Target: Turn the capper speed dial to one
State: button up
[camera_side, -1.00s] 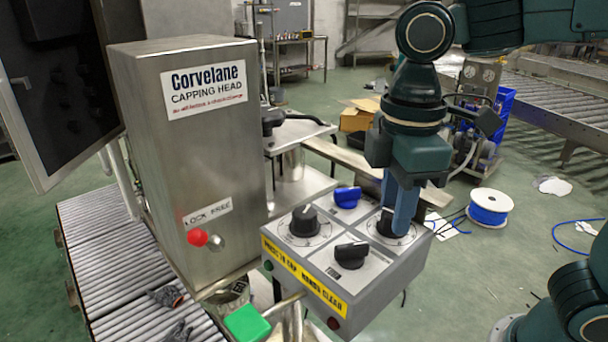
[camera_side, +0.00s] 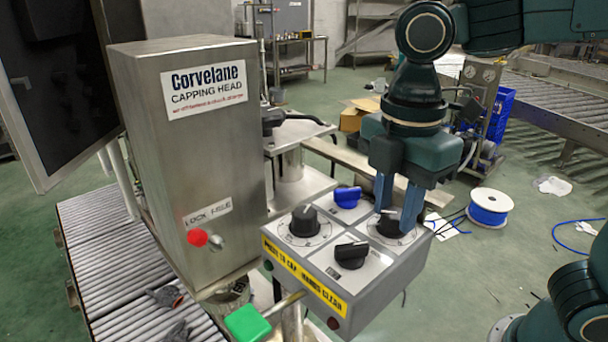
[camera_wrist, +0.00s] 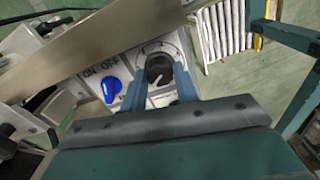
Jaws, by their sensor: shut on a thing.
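The control box (camera_side: 320,292) has several knobs on its top panel. My gripper (camera_side: 400,220) points down over the right-hand corner of the panel. Its two blue fingers are shut on a black dial (camera_side: 389,224), one finger on each side. In the wrist view the dial (camera_wrist: 158,68) sits between the fingertips (camera_wrist: 160,80), with a pale pointer line and a round scale around it. The scale's numbers are too small to read. Which dial is the capper speed dial cannot be read from the labels here.
Close by on the panel are a blue ON/OFF knob (camera_side: 347,197), a black dial (camera_side: 304,221) and a black selector knob (camera_side: 351,254). The steel capping head (camera_side: 200,150), with a red knob (camera_side: 197,237), stands to the left. A green button (camera_side: 247,323) is in front.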

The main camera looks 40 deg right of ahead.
aim_at(395, 212)
jog(key=shift+r, duration=0.1)
jog(key=o, duration=1)
jog(key=shift+r, duration=6.85)
